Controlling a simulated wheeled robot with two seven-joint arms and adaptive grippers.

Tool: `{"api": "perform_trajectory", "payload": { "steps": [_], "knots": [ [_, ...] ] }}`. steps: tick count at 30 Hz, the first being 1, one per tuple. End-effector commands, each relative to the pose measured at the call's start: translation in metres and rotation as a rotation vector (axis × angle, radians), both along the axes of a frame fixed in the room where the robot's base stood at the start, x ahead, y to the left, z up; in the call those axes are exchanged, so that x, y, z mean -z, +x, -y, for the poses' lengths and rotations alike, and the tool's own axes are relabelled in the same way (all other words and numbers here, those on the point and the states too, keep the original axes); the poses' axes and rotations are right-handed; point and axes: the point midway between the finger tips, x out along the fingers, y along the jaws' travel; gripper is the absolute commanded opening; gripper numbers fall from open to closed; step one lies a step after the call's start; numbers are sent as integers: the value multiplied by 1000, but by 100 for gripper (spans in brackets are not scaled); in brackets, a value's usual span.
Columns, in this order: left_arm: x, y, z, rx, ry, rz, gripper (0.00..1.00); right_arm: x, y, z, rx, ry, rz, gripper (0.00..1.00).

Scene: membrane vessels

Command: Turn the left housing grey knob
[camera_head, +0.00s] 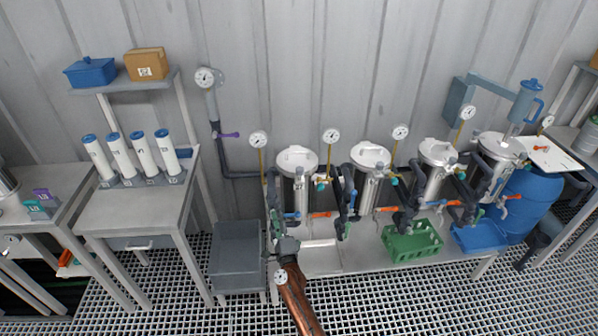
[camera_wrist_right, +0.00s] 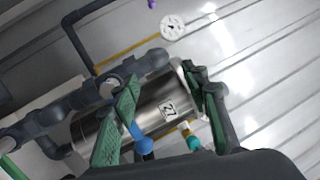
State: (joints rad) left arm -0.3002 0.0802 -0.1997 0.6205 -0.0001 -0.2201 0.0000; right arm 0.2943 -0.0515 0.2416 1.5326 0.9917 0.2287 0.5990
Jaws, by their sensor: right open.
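The left housing (camera_head: 297,165) is an upright steel vessel with a pale lid, the leftmost of several in a row. In the right wrist view its steel body (camera_wrist_right: 155,108) lies tilted behind my fingers, with a small number label. A grey round fitting (camera_wrist_right: 110,88) shows on the dark pipework beside the left finger; I cannot tell whether it is the grey knob. My right gripper (camera_head: 284,238) is low in front of the left housing, open, its green-padded fingers (camera_wrist_right: 165,112) apart with nothing visibly clamped. A blue handle (camera_wrist_right: 142,138) shows between them. My left gripper is out of view.
Dark pipes, orange handles (camera_head: 320,214) and gauges (camera_head: 258,139) crowd the vessel fronts. A grey bin (camera_head: 238,250) stands left of my gripper. A green crate (camera_head: 412,243) stands at the right on the low bench. A table (camera_head: 130,212) with white cylinders is at the left.

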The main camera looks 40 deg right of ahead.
Motion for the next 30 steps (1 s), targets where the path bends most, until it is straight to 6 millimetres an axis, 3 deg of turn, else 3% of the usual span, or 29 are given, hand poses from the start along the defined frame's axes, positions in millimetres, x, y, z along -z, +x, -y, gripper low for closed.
{"api": "perform_trajectory", "payload": {
  "steps": [1,3,6,9,12,16,20,30],
  "knots": [
    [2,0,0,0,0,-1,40,-33,10,13,53,127,112,42],
    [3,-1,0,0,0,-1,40,-67,14,34,133,321,262,42],
    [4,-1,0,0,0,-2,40,-101,16,58,233,599,461,42],
    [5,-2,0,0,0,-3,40,-117,15,71,320,855,623,42],
    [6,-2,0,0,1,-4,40,-120,15,74,388,1051,731,42],
    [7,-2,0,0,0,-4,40,-119,15,73,434,1179,794,42],
    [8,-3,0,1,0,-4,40,-118,19,83,444,1197,802,42],
    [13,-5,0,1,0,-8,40,-118,42,128,441,1193,800,42]
  ]
}}
